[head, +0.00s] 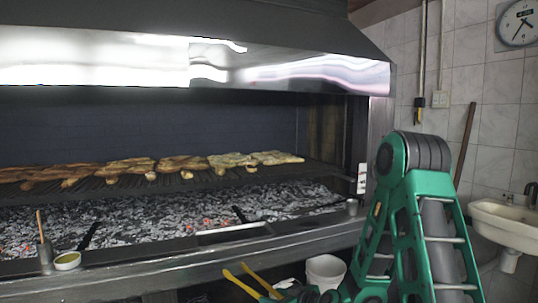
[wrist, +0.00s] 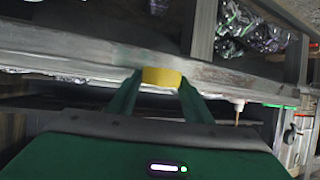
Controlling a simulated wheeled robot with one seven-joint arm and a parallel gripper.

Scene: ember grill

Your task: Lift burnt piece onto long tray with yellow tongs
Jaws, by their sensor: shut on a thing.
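The yellow tongs (head: 247,283) stick up at the bottom of the head view as two yellow arms spread apart, in front of the grill ledge. My gripper (wrist: 160,85) is shut on a yellow part of the tongs, which shows between its green fingers in the wrist view. Several flattened meat pieces (head: 130,168) lie in a row on the grate; the left ones look browner, but I cannot tell which is the burnt piece. A long narrow pale shape (head: 232,231) at the front edge of the embers may be the long tray. The tongs touch no meat.
Glowing embers (head: 150,215) lie below the grate. A metal ledge (head: 170,262) runs along the front. A small bowl (head: 67,261) and a cup with a wooden handle (head: 45,256) stand at left, a small metal cup (head: 352,207) at right. A white bucket (head: 326,270) stands beside my arm.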

